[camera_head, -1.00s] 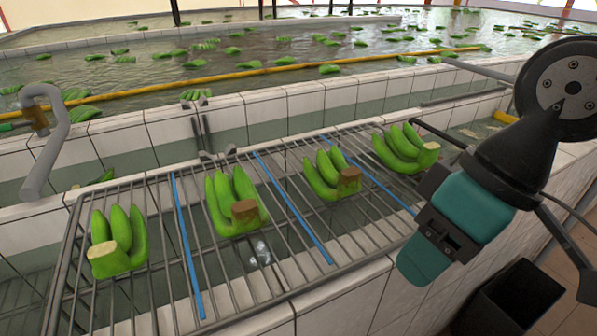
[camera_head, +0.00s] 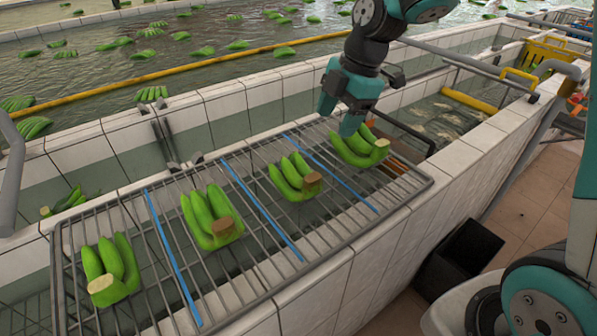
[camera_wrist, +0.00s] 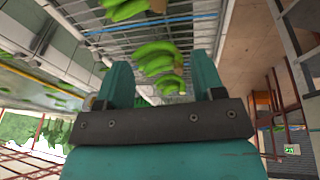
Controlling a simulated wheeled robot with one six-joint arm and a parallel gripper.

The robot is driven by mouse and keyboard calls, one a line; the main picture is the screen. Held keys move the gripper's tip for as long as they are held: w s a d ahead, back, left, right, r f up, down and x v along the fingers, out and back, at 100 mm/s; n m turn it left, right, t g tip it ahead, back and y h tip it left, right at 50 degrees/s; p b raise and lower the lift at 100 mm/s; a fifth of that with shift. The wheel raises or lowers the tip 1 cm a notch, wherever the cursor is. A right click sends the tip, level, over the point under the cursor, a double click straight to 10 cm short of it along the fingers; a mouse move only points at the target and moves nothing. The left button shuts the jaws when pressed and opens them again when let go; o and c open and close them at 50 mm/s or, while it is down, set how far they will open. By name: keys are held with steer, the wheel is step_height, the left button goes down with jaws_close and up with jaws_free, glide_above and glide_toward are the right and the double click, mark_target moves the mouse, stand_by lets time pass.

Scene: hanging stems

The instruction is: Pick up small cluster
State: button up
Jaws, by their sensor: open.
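Several green banana clusters lie in a row on a metal rack (camera_head: 135,215). The leftmost (camera_head: 110,266) and second (camera_head: 212,215) look larger in the head view. The third (camera_head: 296,178) looks smaller, with a brown cut crown. The rightmost (camera_head: 358,148) has a pale crown. I cannot tell surely which is the small one. My gripper (camera_head: 341,112) is open and empty, pointing down above and just behind the rightmost cluster, partly overlapping it in the picture. In the wrist view, a cluster (camera_wrist: 155,52) shows beyond and between the open fingers (camera_wrist: 161,78).
Blue strips (camera_head: 262,208) divide the rack, which spans a tiled water trough. A bent grey pipe (camera_head: 12,165) stands at the left. A black bin (camera_head: 466,258) stands on the floor at the right. Behind the tiled wall, more bananas float in a pool (camera_head: 100,72).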

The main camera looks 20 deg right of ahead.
steer(key=p, duration=0.3)
glide_above(312, 178)
steer(key=d, duration=0.1)
steer(key=f, duration=1)
steer(key=shift+s+f, duration=0.15)
steer(key=shift+s, duration=0.15)
steer(key=shift+d+p+x, duration=0.15)
steer(key=shift+p+x, duration=0.45)
steer(key=shift+x, duration=0.75)
steer(key=shift+d+p+x, duration=0.15)
steer(key=shift+p+x, duration=0.45)
steer(key=shift+x, duration=0.75)
steer(key=shift+w, duration=0.1)
steer(key=c, duration=1)
jaws_close()
